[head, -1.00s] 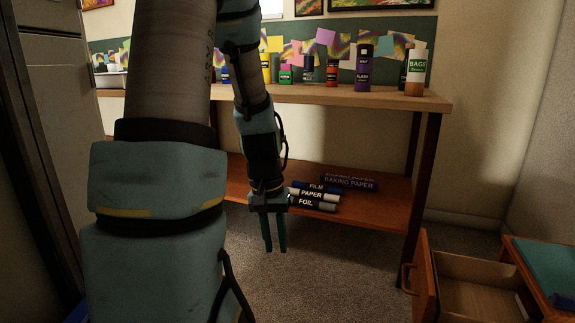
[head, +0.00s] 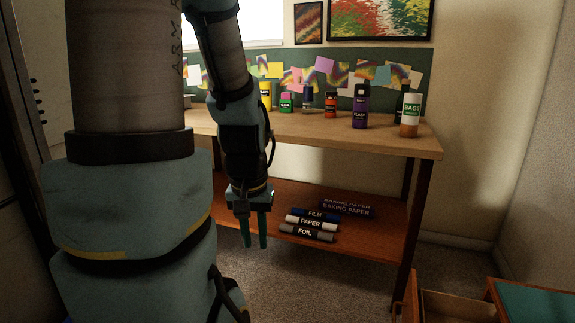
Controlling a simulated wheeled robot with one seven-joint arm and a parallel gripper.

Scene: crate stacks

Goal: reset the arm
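My gripper (head: 255,229) hangs at the end of my arm, left of centre in the head view, with its two teal fingers pointing down. A narrow gap shows between the fingers and nothing is seen between them. It hangs in front of the table's lower shelf, left of the rolls lying there. My arm (head: 243,125) comes down from the top of the view, and its thick near part covers much of the left side.
A wooden table (head: 300,133) bears several bottles and jars. Its lower shelf (head: 370,225) holds rolls labelled film (head: 314,214), paper (head: 310,223), foil (head: 305,232) and baking paper (head: 346,208). An open wooden drawer (head: 410,300) is at the lower right. Carpet between is clear.

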